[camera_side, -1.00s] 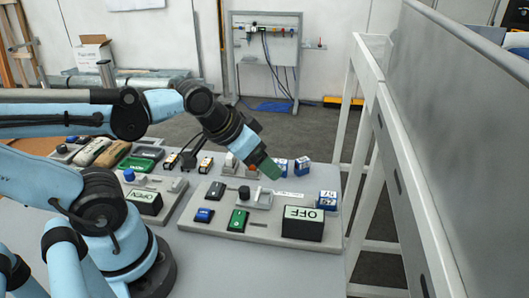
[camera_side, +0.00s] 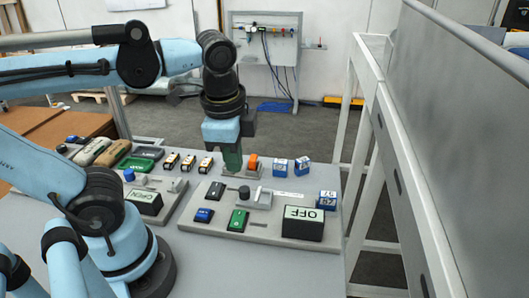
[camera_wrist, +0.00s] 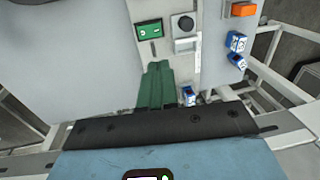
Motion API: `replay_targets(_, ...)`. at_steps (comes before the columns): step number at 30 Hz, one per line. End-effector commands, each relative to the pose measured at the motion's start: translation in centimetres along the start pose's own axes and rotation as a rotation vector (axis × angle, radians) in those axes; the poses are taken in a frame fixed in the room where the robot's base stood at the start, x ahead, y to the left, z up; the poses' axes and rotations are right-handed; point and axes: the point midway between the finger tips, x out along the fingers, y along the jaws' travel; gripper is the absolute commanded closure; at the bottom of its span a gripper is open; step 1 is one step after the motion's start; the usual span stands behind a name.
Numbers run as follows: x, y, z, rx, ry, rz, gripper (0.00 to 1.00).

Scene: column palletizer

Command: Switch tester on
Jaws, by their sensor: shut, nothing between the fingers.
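The tester panel (camera_side: 258,224) is a grey board on the table with a black display box (camera_side: 303,222) reading "OFF". A black knob (camera_side: 244,192) stands on it beside a grey metal block (camera_side: 263,199). I cannot tell which part is the switch.
An orange-topped grey part (camera_side: 253,161) stands close to the right of my gripper. Several blue boxes (camera_side: 302,166) stand at the right. A second panel with an "OPEN" display (camera_side: 144,201) lies to the left. A white-framed barrier (camera_side: 362,130) borders the table's right side.

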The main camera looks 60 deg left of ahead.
Motion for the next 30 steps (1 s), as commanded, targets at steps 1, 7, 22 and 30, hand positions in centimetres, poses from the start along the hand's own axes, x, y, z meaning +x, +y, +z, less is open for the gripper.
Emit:
replay_targets(1,-0.2,0.1,0.1,0.021,-0.012,0.005,1.00)
replay_targets(7,-0.3,0.2,0.2,0.035,-0.020,0.008,1.00)
replay_targets(22,2.7,0.1,0.2,0.030,-0.018,0.007,1.00)
replay_targets(30,5.9,0.1,0.3,0.030,-0.018,0.007,1.00)
